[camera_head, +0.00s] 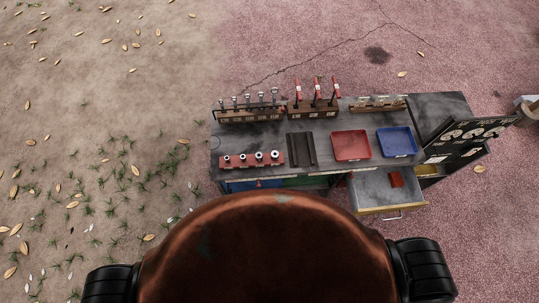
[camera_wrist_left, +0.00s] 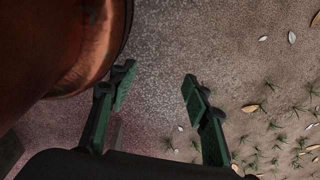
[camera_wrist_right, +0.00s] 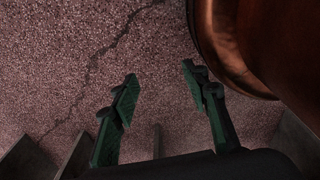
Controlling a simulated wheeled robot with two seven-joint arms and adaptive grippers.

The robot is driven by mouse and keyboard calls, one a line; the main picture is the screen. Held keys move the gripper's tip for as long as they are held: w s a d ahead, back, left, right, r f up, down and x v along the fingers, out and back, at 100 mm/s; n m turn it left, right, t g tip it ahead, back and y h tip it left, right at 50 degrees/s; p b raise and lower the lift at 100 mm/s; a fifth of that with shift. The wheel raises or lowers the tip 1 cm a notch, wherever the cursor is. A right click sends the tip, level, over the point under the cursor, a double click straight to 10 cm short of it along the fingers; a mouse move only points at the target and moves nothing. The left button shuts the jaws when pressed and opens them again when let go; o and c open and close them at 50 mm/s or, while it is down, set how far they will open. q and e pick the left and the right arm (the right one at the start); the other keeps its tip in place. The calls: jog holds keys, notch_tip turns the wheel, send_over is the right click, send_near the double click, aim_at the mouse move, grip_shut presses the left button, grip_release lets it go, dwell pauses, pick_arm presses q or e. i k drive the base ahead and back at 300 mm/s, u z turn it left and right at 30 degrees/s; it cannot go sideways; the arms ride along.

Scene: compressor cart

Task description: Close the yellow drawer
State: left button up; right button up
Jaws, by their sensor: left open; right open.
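The yellow drawer (camera_head: 392,211) is pulled out from the right part of the cart (camera_head: 240,145) in the head view. Its yellow front with a pale handle (camera_head: 392,217) faces me, and a small red block (camera_head: 396,179) lies inside it. My left gripper (camera_wrist_left: 157,82) is open and empty above bare ground in the left wrist view. My right gripper (camera_wrist_right: 158,80) is open and empty above pinkish ground in the right wrist view. Neither gripper shows in the head view, and the drawer is not recognizable in either wrist view.
On the cart top are a red tray (camera_head: 351,145), a blue tray (camera_head: 397,142), a black tray (camera_head: 301,149), a red socket rack (camera_head: 251,160) and tool racks (camera_head: 315,105). A gauge panel (camera_head: 468,135) stands at the right. Open ground lies right of the drawer.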

aim_at(371, 193)
jog(key=z, duration=2.25)
